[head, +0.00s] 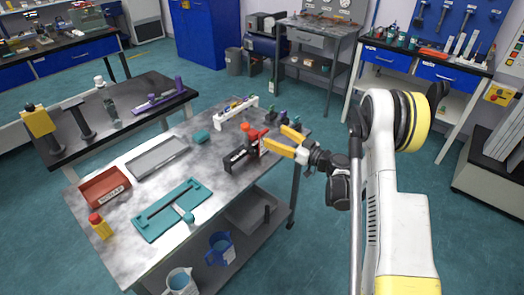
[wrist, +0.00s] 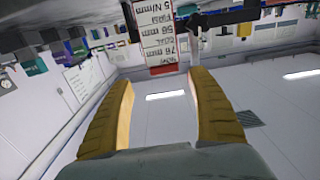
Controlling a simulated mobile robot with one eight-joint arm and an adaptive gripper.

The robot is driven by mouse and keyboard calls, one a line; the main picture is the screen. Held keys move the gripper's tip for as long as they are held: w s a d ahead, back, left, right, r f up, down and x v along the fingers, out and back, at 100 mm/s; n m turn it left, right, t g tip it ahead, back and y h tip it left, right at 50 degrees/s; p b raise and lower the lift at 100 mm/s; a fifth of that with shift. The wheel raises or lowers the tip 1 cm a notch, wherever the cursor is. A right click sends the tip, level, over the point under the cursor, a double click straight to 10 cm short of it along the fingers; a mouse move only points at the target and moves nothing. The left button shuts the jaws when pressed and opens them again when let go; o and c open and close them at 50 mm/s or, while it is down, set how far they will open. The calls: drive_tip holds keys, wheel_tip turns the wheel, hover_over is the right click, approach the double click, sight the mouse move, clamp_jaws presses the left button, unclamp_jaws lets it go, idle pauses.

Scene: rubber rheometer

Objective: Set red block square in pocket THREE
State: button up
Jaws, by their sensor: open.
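My gripper (head: 274,137) is open, its two yellow fingers apart, above the right end of the grey table. It also shows in the wrist view (wrist: 160,80), with nothing visibly clamped between the fingers. A red piece (head: 251,133) stands by the fingertips, above a dark box-like holder (head: 236,160); I cannot tell whether it is the red block. A white rack (head: 236,112) holding small coloured pieces stands behind it. Pocket numbers are too small to read. The wrist view is upside down and shows a white label (wrist: 161,38) with a red band beyond the fingertips.
A teal fixture (head: 172,210), a grey tray (head: 157,157), a red labelled bin (head: 104,187) and a yellow bottle with a red cap (head: 99,227) occupy the table's left part. A small teal block (head: 200,137) lies near the rack.

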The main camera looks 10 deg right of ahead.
sight(264, 131)
drive_tip(key=b+x, duration=0.1)
drive_tip(key=x, duration=0.1)
drive_tip(key=b+x, duration=0.1)
drive_tip(key=x, duration=0.2)
drive_tip(key=shift+a, duration=0.45)
drive_tip(key=shift+s, duration=0.1)
clamp_jaws()
drive_tip(key=shift+r, duration=0.15)
